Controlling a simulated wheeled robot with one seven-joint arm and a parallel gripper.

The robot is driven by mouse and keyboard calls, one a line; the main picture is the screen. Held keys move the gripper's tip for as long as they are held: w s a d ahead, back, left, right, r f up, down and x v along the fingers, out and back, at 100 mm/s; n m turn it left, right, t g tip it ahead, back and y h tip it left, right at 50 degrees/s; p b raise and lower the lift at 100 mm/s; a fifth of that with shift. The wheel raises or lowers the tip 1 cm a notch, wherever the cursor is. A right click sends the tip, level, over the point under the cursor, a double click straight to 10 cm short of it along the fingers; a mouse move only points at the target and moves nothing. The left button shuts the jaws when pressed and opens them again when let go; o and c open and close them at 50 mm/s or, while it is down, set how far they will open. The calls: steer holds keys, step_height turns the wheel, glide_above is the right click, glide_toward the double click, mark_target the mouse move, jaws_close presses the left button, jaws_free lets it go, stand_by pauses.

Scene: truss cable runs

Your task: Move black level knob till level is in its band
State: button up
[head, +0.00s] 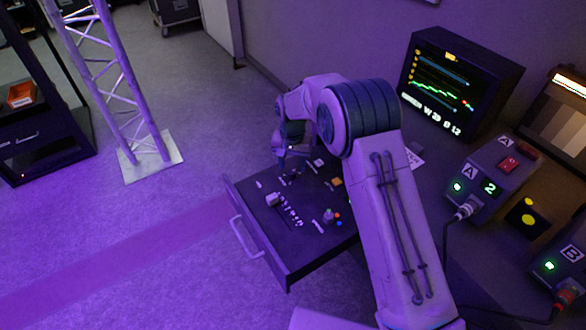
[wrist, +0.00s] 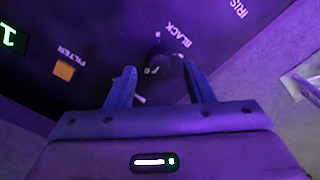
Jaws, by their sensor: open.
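The black level knob (wrist: 160,62) is a dark round knob beside the white word BLACK in the wrist view. My gripper (wrist: 160,80) is open, one finger on each side of the knob's near edge; I cannot tell whether either finger touches it. In the head view my gripper (head: 288,164) is small and dark over the far end of the control panel (head: 300,245), and the knob cannot be made out there. The monitor (head: 438,85) shows a wavy green trace, coloured lines and small white readouts; I cannot tell whether the level lies in its band.
In the wrist view an orange FILTER button (wrist: 64,71) and a green display (wrist: 9,38) lie left of the knob. The pull-out panel holds several other controls and has a front handle (head: 245,238). Boxes A (head: 492,180) and B stand right.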

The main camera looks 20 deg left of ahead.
mark_target(292, 171)
steer(key=shift+f, duration=1.5)
steer(key=shift+c, duration=0.3)
steer(key=c, duration=0.9)
steer(key=shift+f+n+b, duration=0.15)
steer(key=shift+n+b, duration=0.45)
steer(key=shift+n, duration=0.3)
steer(key=shift+c, duration=0.2)
steer(key=shift+r+n+b, duration=0.2)
steer(key=shift+n+b, duration=0.2)
steer(key=shift+n, duration=0.9)
steer(key=o, duration=1)
